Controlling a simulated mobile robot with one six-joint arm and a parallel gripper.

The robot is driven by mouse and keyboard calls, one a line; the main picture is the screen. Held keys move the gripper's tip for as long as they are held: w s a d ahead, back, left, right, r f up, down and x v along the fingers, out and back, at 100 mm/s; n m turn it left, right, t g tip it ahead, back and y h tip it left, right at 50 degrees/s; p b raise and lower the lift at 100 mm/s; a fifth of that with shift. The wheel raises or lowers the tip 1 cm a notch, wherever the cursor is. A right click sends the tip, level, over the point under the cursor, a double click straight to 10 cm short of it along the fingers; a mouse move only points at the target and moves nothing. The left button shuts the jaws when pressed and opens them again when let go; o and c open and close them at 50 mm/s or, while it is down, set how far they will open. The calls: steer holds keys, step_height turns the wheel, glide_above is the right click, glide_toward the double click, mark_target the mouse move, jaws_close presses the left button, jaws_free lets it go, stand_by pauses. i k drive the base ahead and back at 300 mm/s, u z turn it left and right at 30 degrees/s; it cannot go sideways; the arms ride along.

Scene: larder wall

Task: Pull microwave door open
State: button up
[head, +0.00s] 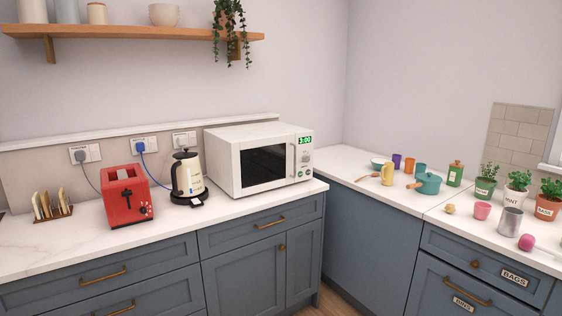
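The white microwave (226,161) stands on the left counter near the room's corner. Its door, with a dark window (263,167), is shut and faces the front right. A vertical handle (290,160) runs along the door's right edge, beside the control panel (305,158) with a green lit display. My gripper is not in view, and no part of my arm shows.
A cream kettle (188,179) stands close to the microwave's left side. A red toaster (127,197) and a toast rack (52,206) are further left. The right counter holds a teal pot (428,184), mugs and plants. A shelf (130,33) hangs above.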

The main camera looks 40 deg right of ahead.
mark_target(258, 165)
steer(key=z, duration=0.05)
steer(key=i, duration=1.4)
steer(key=z, duration=0.6)
